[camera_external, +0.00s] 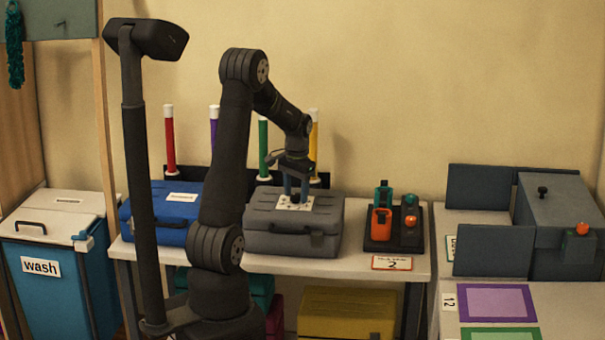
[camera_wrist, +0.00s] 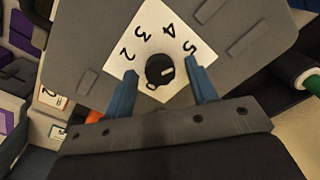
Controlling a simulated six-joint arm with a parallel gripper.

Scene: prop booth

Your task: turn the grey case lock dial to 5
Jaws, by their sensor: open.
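The grey case (camera_external: 265,225) lies shut on the table, with a white number card (camera_external: 298,203) on its lid. In the wrist view the card (camera_wrist: 150,30) shows 2, 3, 4 and 5 around a round black dial (camera_wrist: 158,66). A small light mark shows on the dial's right part; which number it points to is hard to tell. My gripper (camera_external: 295,197) points down over the card. In the wrist view its two blue fingers (camera_wrist: 163,76) are open, one on each side of the dial, with gaps between. The dial is hidden in the external view.
A blue case (camera_external: 160,212) stands left of the grey case. A dark tray (camera_external: 385,243) with orange, teal and red items stands to the right. Several coloured posts, including a green one (camera_external: 264,145), rise behind. A numbered label (camera_external: 391,263) sits at the table's front edge.

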